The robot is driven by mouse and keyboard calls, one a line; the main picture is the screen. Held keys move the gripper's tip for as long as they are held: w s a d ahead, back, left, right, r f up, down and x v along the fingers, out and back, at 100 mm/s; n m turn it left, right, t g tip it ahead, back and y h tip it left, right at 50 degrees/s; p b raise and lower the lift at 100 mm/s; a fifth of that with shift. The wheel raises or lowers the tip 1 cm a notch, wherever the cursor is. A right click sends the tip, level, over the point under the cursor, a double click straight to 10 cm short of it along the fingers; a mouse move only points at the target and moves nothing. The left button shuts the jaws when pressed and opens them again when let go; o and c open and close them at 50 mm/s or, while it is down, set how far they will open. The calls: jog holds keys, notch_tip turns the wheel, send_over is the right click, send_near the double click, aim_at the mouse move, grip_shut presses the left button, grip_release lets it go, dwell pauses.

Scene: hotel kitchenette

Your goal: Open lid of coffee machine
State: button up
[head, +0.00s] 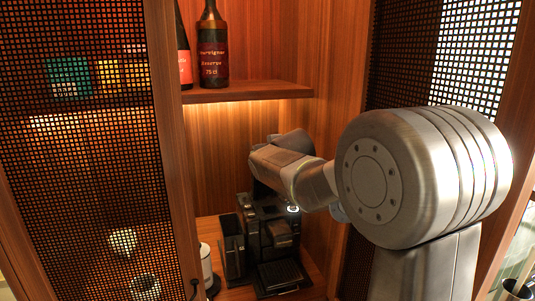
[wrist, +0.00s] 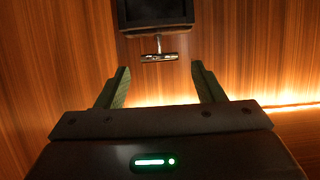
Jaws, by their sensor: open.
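The black coffee machine (head: 268,243) stands on the cabinet's lower shelf in the head view, below my arm. Its upper part is partly hidden by my arm, so I cannot tell how its lid stands there. In the wrist view a dark box-like part (wrist: 155,12), apparently of the machine, shows at the top edge with a chrome bar handle (wrist: 159,57) on a short stem. My gripper (wrist: 160,67) is open and empty. Its two green fingers are spread to either side of the handle in the picture; I cannot tell the distance to it.
Wooden cabinet walls enclose the machine closely. An upper shelf (head: 250,92) holds wine bottles (head: 212,50) above it. A mesh door (head: 85,150) stands at the left and another mesh panel (head: 410,60) at the right. A white container (head: 206,267) stands left of the machine.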

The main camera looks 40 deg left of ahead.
jog(key=b+v, duration=0.2)
jog(key=v, duration=1.1)
jog(key=shift+s+d+r+b, duration=0.15)
jog(key=shift+s+r+b, duration=0.05)
jog(key=shift+b, duration=0.15)
